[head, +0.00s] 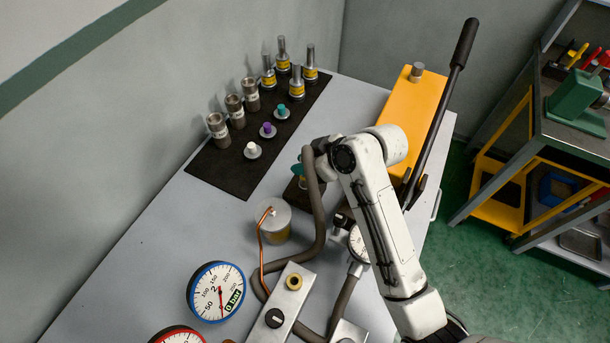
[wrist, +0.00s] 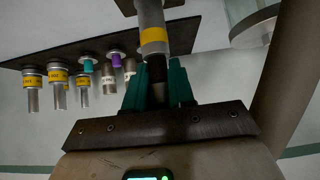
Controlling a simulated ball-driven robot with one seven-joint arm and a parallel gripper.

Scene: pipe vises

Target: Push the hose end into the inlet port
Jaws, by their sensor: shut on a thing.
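My gripper (wrist: 157,88) has teal fingers shut on the dark hose end (wrist: 157,97); in the head view the fingers (head: 298,171) are mostly hidden by my wrist. The grey-brown hose (head: 319,215) rises from the table and arches over beside my wrist. A metal fitting with a yellow band (wrist: 153,38) is in line with the hose end, at a dark block (head: 297,194) below the fingers. I cannot tell whether it is the inlet port, or how deeply the parts are joined.
A black mat (head: 225,170) holds several metal fittings and coloured plugs. A can (head: 276,229) with a copper tube stands near the hose. Gauges (head: 216,291), a metal block with a brass port (head: 294,282) and an orange pump (head: 412,105) with a long handle crowd the table.

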